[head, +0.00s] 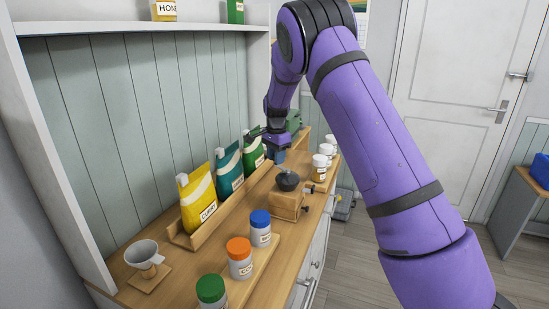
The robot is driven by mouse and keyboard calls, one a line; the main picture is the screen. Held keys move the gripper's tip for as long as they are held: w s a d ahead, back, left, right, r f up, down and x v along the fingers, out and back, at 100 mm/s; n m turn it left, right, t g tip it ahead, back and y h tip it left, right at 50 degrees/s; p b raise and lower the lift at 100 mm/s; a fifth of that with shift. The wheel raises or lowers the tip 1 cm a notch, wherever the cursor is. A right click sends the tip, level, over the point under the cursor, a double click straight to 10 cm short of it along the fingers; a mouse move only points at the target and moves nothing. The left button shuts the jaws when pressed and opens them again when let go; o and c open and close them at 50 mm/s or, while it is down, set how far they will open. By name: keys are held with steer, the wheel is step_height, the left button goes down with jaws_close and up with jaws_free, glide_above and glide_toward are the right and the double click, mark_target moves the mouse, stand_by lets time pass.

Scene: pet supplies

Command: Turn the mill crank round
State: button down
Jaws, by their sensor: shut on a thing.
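The mill (287,205) is a small wooden box with a dark bowl-shaped top (288,180), standing on the counter right of the bag rack. A small dark knob shows on its front side. My gripper (278,157) is just above and behind the bowl, at the end of my purple arm. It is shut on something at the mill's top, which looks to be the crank. The crank is small and mostly hidden by the gripper, so its angle cannot be made out.
Yellow, teal and green bags (198,200) stand in a wooden rack behind the mill. Jars with blue, orange and green lids (240,260) stand in front. White-lidded jars (320,168) are beyond it on the right.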

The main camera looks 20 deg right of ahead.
steer(key=shift+d, duration=0.1)
stand_by(0.4)
steer(key=c, duration=0.8)
jaws_free()
steer(key=shift+r, duration=0.1)
step_height(320, 180, up, 11)
steer(key=shift+f, duration=0.2)
